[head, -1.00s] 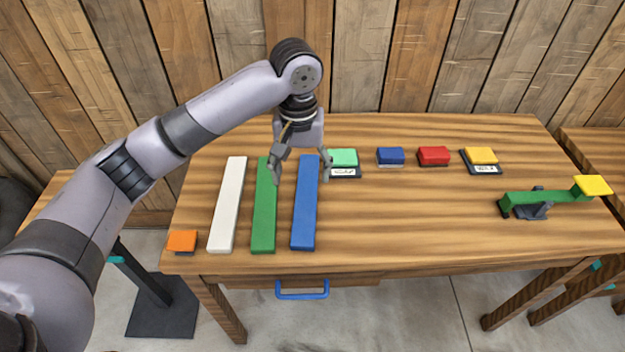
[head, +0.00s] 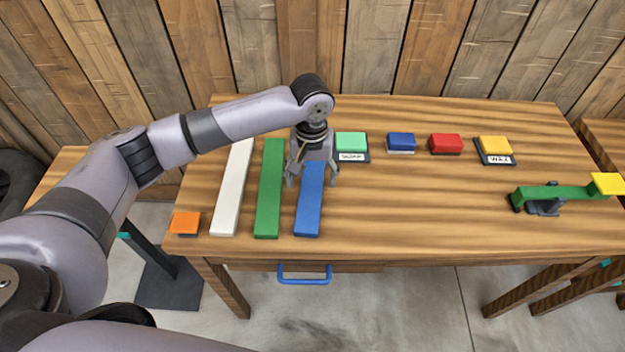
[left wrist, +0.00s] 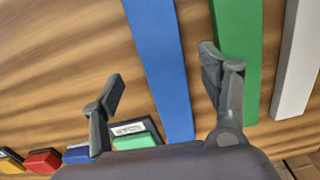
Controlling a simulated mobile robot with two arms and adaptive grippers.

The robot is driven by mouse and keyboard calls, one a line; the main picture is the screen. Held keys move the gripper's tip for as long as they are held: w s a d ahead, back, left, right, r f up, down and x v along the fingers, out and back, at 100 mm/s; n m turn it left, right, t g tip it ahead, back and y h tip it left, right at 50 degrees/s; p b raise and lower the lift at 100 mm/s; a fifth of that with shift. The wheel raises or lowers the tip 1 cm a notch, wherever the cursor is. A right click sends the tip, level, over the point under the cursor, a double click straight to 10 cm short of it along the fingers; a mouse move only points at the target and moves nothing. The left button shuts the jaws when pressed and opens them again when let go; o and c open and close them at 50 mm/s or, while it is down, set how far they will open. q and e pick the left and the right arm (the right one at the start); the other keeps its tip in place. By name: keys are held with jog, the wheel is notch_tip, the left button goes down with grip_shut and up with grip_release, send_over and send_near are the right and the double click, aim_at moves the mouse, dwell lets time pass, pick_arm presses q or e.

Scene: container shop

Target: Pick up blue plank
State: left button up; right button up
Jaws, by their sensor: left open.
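The blue plank (head: 309,205) lies flat on the wooden table, lengthwise front to back, to the right of the green plank (head: 269,190). My left gripper (head: 312,182) is open above the blue plank, with one finger on each side of it in the head view. In the left wrist view the blue plank (left wrist: 160,60) runs between the two open fingers (left wrist: 165,85), and the right finger overlaps the green plank (left wrist: 235,50). The far end of the blue plank is hidden by the gripper in the head view. My right gripper is not in view.
A white plank (head: 231,190) lies left of the green one. An orange block (head: 185,222) is at the front left. Mint (head: 350,142), blue (head: 401,141), red (head: 445,142) and yellow (head: 495,145) blocks line the back. A green balance beam (head: 555,193) stands at the right.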

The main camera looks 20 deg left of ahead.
aim_at(311, 191)
pick_arm(q)
jog(key=shift+w+a+f+p, duration=0.1)
jog(key=shift+f+p, duration=0.1)
jog(key=shift+f, duration=1.15)
jog(key=shift+a+f+p, duration=0.1)
jog(key=shift+f+p, duration=0.1)
jog(key=shift+f, duration=1.1)
jog(key=shift+d, duration=0.1)
jog(key=shift+c, duration=0.6)
jog(key=c, duration=1.3)
jog(key=shift+r, duration=0.1)
